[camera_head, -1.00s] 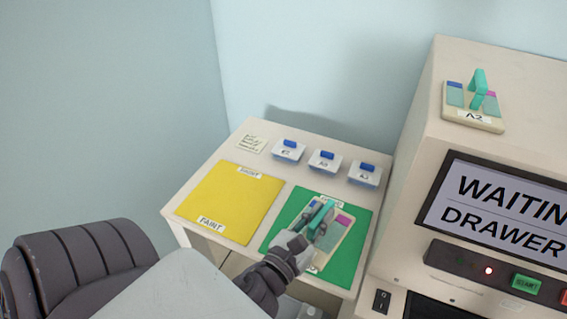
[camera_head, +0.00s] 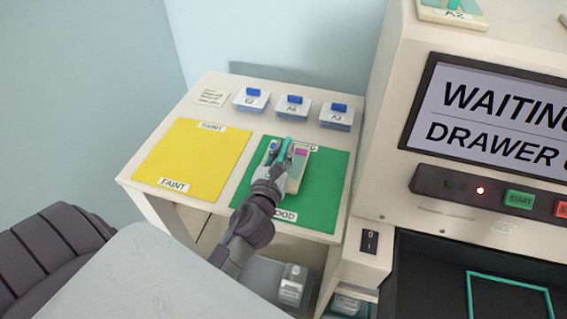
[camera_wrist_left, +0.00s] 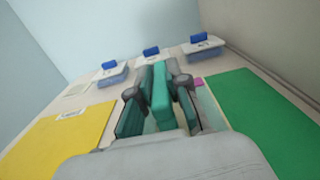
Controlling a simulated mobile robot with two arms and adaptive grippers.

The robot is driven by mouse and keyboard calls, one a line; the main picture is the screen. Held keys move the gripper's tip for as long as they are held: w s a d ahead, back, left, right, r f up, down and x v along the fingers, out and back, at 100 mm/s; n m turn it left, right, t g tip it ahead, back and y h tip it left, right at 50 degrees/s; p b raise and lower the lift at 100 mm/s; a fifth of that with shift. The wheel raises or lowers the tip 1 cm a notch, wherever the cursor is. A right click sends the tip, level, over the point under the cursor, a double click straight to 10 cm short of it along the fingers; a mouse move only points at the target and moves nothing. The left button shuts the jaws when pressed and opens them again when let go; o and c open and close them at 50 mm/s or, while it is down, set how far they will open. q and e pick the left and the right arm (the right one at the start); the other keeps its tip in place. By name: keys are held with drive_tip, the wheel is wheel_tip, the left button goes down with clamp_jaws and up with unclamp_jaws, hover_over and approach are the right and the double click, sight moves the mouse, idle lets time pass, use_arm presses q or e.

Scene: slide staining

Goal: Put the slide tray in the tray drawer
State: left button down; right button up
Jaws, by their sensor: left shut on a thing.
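The slide tray (camera_head: 296,181) is a cream plate with a teal handle and slides with coloured ends, over the green mat. My left gripper (camera_head: 283,155) is shut on its teal handle, which also shows between the fingers in the left wrist view (camera_wrist_left: 160,95). I cannot tell whether the tray touches the mat. The open tray drawer (camera_head: 440,275) is a dark recess at the lower right of the head view, with a teal outline (camera_head: 510,290) inside; its front is cut off. My right gripper is not in view.
The green mat (camera_head: 325,190) and yellow mat (camera_head: 195,160) lie on the side table. Several white boxes with blue handles (camera_head: 292,107) and a note (camera_head: 212,98) stand behind them. The machine (camera_head: 400,130), with screen and START button (camera_head: 519,199), rises at right. Another tray (camera_head: 452,12) sits on top.

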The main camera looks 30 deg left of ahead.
sight(283, 161)
use_arm(q)
drive_tip(key=shift+f+b, duration=0.5)
drive_tip(key=shift+f, duration=0.9)
drive_tip(key=shift+f, duration=0.1)
drive_tip(key=shift+f, duration=0.15)
drive_tip(key=c, duration=1.1)
unclamp_jaws()
drive_tip(key=shift+c, duration=0.2)
